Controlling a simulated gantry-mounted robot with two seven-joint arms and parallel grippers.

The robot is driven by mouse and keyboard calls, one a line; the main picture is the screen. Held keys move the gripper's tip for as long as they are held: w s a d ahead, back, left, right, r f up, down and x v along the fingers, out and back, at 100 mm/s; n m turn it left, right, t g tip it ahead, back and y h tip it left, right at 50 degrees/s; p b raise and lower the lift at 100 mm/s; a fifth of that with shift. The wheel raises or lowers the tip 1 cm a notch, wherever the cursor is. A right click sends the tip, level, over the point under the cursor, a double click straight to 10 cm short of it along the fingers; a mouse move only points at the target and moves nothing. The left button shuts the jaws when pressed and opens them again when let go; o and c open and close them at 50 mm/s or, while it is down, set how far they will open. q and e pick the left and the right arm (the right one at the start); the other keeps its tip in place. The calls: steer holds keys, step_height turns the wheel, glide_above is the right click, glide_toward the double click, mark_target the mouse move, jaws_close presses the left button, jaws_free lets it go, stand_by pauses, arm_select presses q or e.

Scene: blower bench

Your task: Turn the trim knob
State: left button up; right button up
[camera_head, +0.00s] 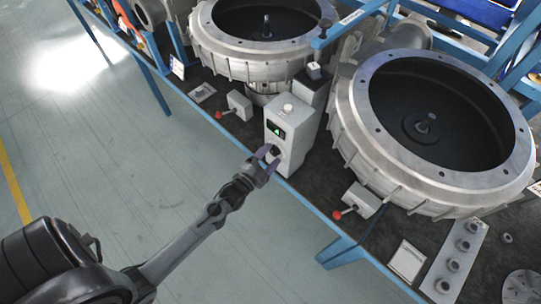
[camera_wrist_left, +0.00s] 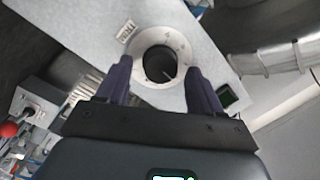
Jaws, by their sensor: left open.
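The trim knob is a round black knob (camera_wrist_left: 160,64) with a pale pointer line, set in a white marked dial ring on a light grey control box (camera_head: 292,131). In the head view the knob (camera_head: 275,150) is partly hidden by my left gripper (camera_head: 268,158), which is at the front face of the box, below a small green-lit display (camera_head: 277,130). In the wrist view my left gripper (camera_wrist_left: 160,85) is open. Its two dark purple fingers stand on either side of the knob's lower part, with gaps between. I cannot tell whether they touch the panel. My right gripper is not in view.
Two large round metal blower housings (camera_head: 346,140) stand on the blue-framed bench behind and right of the box. Small boxes with red-knobbed levers (camera_head: 338,214) sit on either side along the bench edge. The floor (camera_head: 110,140) in front is clear.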

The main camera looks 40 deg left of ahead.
arm_select(q)
steer(key=shift+w, duration=0.25)
steer(key=shift+c, duration=0.3)
steer(key=c, duration=1)
steer(key=shift+r, duration=0.1)
